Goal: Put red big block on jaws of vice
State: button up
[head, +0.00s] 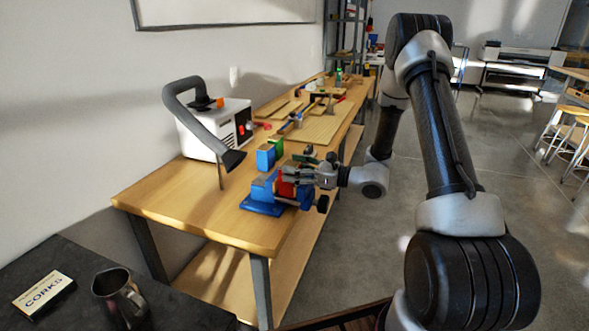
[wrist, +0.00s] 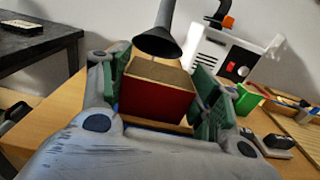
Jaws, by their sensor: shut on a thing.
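The red big block (wrist: 155,98) has red sides and a tan top. It sits between the green finger pads of my gripper (wrist: 160,95) in the wrist view. In the head view my gripper (head: 300,172) is shut on the red block (head: 286,188), which is partly hidden by the fingers. The block is at the blue vice (head: 263,207) near the front of the wooden bench. I cannot tell whether the block touches the vice jaws. In the wrist view a strip of blue shows just below the block, and the jaws are mostly hidden.
A blue block (head: 265,157) and a green block (head: 277,146) stand behind the vice. A white fume extractor (head: 222,131) with a grey hose stands at the bench's left. Boards and tools cover the far bench. A metal mug (head: 118,298) is on the dark table.

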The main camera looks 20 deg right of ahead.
jog(key=shift+f, duration=0.1)
jog(key=o, duration=1.2)
